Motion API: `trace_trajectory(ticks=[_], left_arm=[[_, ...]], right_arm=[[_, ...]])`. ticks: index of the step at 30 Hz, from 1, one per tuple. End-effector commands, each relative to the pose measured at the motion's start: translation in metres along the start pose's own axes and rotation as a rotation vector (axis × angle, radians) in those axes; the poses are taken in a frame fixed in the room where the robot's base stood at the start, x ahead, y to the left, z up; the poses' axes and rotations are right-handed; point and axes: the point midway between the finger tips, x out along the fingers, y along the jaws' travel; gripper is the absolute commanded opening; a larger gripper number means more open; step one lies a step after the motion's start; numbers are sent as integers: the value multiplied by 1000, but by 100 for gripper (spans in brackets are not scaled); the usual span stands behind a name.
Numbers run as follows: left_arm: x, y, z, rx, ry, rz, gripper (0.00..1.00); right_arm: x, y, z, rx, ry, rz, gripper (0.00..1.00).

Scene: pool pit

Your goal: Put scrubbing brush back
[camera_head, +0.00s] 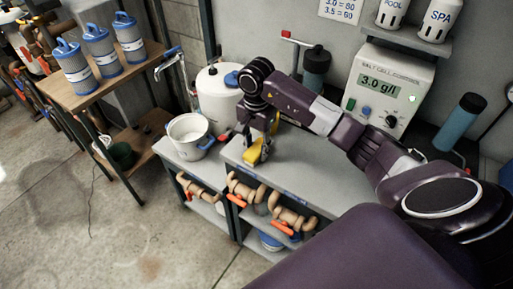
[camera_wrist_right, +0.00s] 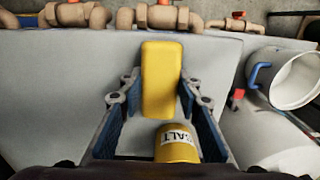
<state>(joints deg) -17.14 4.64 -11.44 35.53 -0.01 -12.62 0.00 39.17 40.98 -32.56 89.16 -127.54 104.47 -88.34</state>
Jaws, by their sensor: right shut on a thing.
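The scrubbing brush appears as a long yellow block (camera_wrist_right: 161,78) between the fingers of my right gripper (camera_wrist_right: 160,84) in the wrist view. Its bristles do not show. In the head view my right gripper (camera_head: 259,128) points down over the grey bench (camera_head: 305,182), with the yellow brush (camera_head: 252,153) low at its fingertips. The gripper is shut on the brush. I cannot tell whether the brush touches the bench top. My left gripper is not in view.
A yellow container marked SALT (camera_wrist_right: 177,146) shows close by the fingers. A white bucket (camera_head: 189,135) stands left of the gripper. A white tank (camera_head: 217,95) and the salt controller (camera_head: 388,90) stand behind.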

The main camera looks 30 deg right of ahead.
Motion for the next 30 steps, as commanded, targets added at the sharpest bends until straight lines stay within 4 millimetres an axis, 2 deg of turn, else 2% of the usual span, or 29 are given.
trace_trajectory(ticks=[1, 5, 17, 20, 30], left_arm=[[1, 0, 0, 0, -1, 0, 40], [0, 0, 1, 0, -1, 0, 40], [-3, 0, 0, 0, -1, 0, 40], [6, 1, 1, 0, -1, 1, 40], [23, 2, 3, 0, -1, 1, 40]], right_arm=[[1, 0, 0, 0, 0, -1, 35], [0, 0, 0, 0, 0, 0, 49], [-6, 0, 0, -1, 0, -1, 49], [-19, -1, -2, 0, 4, -5, 49], [-92, -1, -1, 1, 3, -4, 49]])
